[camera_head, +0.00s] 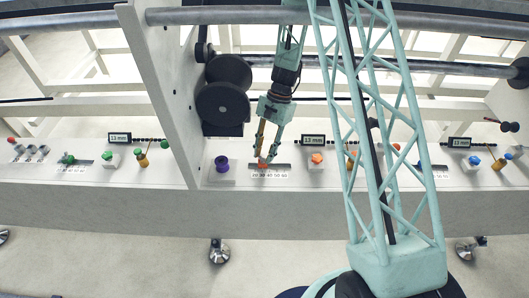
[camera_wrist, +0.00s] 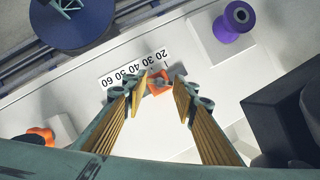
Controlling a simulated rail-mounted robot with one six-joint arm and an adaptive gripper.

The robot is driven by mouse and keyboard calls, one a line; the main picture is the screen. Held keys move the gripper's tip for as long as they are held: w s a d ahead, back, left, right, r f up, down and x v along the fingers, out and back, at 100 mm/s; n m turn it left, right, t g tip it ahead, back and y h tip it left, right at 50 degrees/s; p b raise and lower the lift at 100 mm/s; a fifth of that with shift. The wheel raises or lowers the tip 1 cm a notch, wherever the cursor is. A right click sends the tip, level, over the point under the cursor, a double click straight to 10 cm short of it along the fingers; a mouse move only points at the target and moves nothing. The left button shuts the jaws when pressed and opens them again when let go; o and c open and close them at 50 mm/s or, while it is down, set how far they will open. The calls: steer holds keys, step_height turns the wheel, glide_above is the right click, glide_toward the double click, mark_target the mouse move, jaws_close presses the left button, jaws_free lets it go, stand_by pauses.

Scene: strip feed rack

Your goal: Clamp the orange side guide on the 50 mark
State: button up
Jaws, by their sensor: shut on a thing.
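The orange side guide (camera_head: 263,163) sits on a short dark rail on the middle station's white deck. It also shows in the wrist view (camera_wrist: 158,83) between my fingertips. My gripper (camera_head: 265,153) reaches down from above and is shut on the guide; in the wrist view its yellow-padded fingers (camera_wrist: 164,88) stand on both sides of it. The scale label (camera_wrist: 135,68) reads 20 to 60; the guide is by its low-number end, about 30 in the head view. An orange knob (camera_head: 317,158) on a white block stands to the right of the rail, apart from my gripper.
A purple spool (camera_head: 222,163) stands left of the rail. A display (camera_head: 313,140) reading about 13 mm is behind the orange knob. Dark reels (camera_head: 222,103) and a white upright panel (camera_head: 160,85) are at the left. Similar stations lie either side.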

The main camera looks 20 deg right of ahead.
steer(key=shift+w+a+n+g+h, duration=0.1)
steer(key=shift+n+g+h, duration=0.4)
steer(key=shift+n, duration=1.1)
steer(key=o, duration=0.9)
steer(key=shift+v, duration=6)
